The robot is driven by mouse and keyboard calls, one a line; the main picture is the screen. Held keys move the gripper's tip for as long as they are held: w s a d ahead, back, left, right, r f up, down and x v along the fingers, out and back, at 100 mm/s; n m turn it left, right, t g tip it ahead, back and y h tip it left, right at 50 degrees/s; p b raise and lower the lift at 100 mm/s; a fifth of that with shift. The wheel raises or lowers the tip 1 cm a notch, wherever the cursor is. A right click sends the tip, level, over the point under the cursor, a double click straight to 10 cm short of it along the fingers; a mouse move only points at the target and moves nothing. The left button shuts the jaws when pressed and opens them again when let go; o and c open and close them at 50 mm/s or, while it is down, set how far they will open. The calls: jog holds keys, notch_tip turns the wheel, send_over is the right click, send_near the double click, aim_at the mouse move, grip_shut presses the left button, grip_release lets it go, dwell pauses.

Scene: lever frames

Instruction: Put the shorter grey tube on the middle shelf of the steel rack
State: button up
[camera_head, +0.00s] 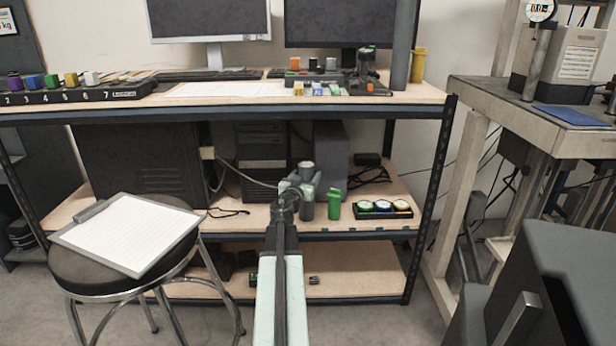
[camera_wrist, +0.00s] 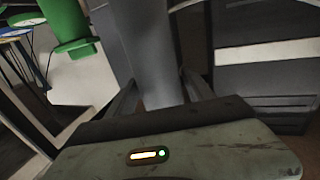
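The shorter grey tube (camera_head: 307,209) is upright over the middle shelf (camera_head: 345,226) of the steel rack (camera_head: 437,170). My gripper (camera_head: 299,190) is at the tube's middle, with a finger on either side. In the wrist view the grey tube (camera_wrist: 155,55) runs between my two fingers (camera_wrist: 160,90), which appear to touch it, so the gripper looks shut on it. The tube's base is level in the picture with the green cylinder's base; I cannot tell whether it touches the shelf. A taller grey tube (camera_head: 401,45) stands on the rack's top shelf.
A green cylinder (camera_head: 334,204) stands close right of the tube, and a black tray of round dials (camera_head: 384,209) lies further right. Computer cases (camera_head: 262,150) stand behind. A stool (camera_head: 122,280) with a clipboard (camera_head: 128,232) is at front left.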

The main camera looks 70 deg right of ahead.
dwell(0.3)
jog(key=shift+r, duration=0.25)
jog(key=a, duration=0.7)
jog(key=shift+s+a, duration=0.25)
jog(key=shift+s, duration=0.05)
jog(key=shift+f, duration=0.15)
